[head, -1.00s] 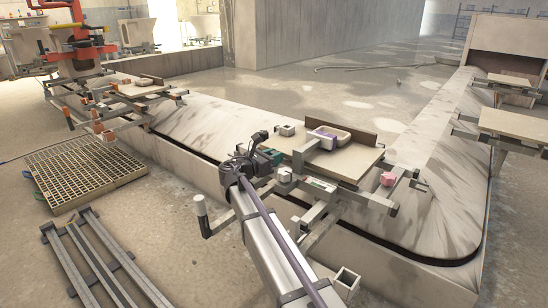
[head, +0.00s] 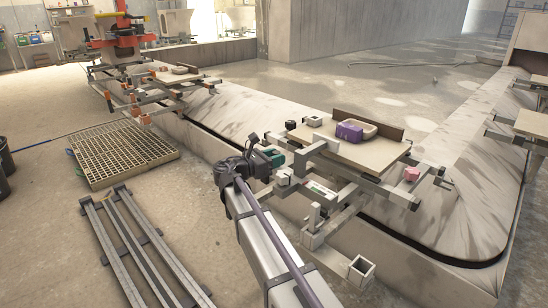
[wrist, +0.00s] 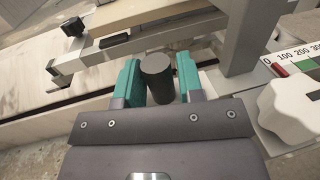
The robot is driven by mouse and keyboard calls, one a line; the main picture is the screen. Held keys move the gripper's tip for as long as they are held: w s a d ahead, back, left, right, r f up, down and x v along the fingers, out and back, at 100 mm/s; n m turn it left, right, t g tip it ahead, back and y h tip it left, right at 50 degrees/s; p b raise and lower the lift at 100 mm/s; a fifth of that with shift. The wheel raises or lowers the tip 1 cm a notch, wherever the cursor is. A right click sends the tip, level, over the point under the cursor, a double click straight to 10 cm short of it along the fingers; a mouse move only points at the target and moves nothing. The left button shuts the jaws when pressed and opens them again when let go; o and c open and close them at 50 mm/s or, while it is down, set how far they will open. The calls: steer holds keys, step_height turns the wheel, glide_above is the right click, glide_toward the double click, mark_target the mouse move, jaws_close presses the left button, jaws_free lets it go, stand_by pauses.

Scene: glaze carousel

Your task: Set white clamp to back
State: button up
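The white clamp (wrist: 292,108) is cut off by the right edge of the wrist view, next to a scale (wrist: 292,60) with a red mark near its zero end. In the head view I take it to be the small white block (head: 283,177) just beside my gripper (head: 272,158). In the wrist view my gripper (wrist: 160,85) has its teal fingers apart, with a dark upright cylinder (wrist: 157,72) between them. A narrow gap shows on the cylinder's left, and the fingers do not look closed on it. The clamp is outside the fingers.
A board (head: 378,155) with a purple mould (head: 350,132) lies on the frame. A pink knob (head: 411,174) and black knob (head: 291,125) stand nearby. A handle (head: 315,214) and square tube end (head: 361,270) lie right of my arm. A grating (head: 122,155) is on the floor.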

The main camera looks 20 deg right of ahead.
steer(key=shift+o, duration=1.4)
steer(key=shift+d, duration=0.1)
steer(key=v, duration=1.1)
steer(key=shift+d, duration=0.1)
